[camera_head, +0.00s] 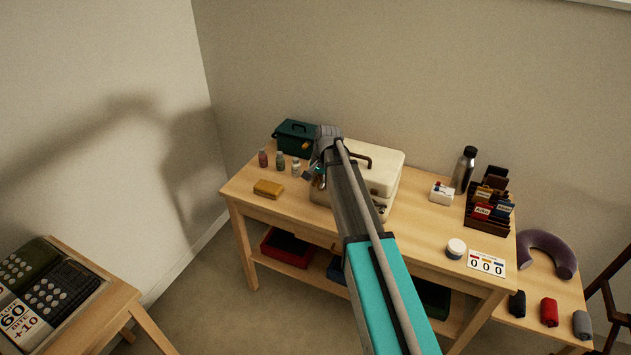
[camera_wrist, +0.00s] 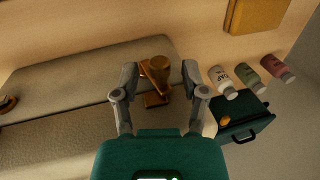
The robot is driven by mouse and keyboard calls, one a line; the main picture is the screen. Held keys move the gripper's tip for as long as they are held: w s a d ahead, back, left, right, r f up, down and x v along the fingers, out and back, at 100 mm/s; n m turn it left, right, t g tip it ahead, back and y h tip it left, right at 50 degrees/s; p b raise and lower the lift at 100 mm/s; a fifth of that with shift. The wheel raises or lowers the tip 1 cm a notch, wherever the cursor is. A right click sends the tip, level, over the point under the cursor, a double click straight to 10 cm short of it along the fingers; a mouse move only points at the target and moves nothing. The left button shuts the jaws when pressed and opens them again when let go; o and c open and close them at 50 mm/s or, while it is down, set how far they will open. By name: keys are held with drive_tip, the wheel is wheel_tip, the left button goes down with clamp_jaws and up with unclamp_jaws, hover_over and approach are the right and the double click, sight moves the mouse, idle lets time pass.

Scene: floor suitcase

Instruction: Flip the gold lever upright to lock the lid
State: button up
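The cream case (camera_head: 378,165) with a brown handle lies closed on the wooden table; its side shows grey in the wrist view (camera_wrist: 80,80). The gold lever (camera_wrist: 159,72) sits on the case's side near one end, with a small gold base. It appears in the wrist view between my fingers; in the head view my arm hides it. My gripper (camera_wrist: 162,80) is open, with one finger on each side of the lever; contact is not clear. In the head view my gripper (camera_head: 316,174) is at the case's left end. A second latch (camera_wrist: 7,103) shows at the wrist view's left edge.
A dark green box (camera_head: 297,138) stands behind left, near several small bottles (camera_head: 280,161). A yellow block (camera_head: 268,189) lies at the front left. A steel flask (camera_head: 464,170) and card rack (camera_head: 490,205) stand right. The front left tabletop has free room.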

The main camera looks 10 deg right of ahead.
clamp_jaws()
drive_tip(key=shift+s+d+f+t+y+b, duration=0.1)
drive_tip(key=shift+s+d+t+y+b, duration=0.3)
drive_tip(key=shift+y, duration=0.2)
drive_tip(key=shift+d+t+y+b, duration=0.2)
drive_tip(key=shift+t+y+b, duration=0.3)
drive_tip(key=shift+y, duration=0.1)
drive_tip(key=shift+o, duration=1.1)
unclamp_jaws()
